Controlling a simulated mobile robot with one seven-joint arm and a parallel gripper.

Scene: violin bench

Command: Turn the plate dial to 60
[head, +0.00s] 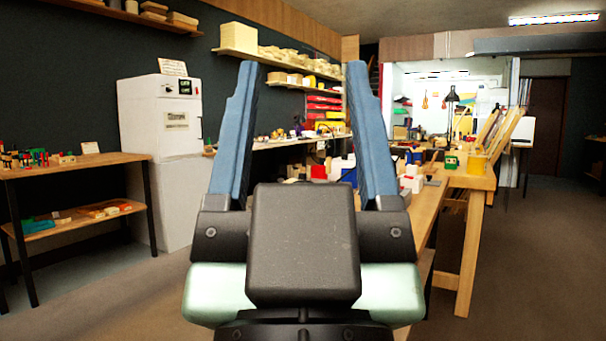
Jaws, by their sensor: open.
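My gripper (303,85) fills the middle of the head view, its two blue fingers spread apart with nothing between them. It is open and raised in front of the room, touching nothing that I can see. I cannot make out a plate dial in this view. Small items on the benches are too far away to tell apart, and the gripper body hides part of the bench behind it.
A wooden workbench (464,184) with boxes and tools stands at right. A low shelf table (75,168) with small items is at left, beside a white cabinet (163,115). Wall shelves (290,62) hang behind. Bare floor (540,250) shows at lower right.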

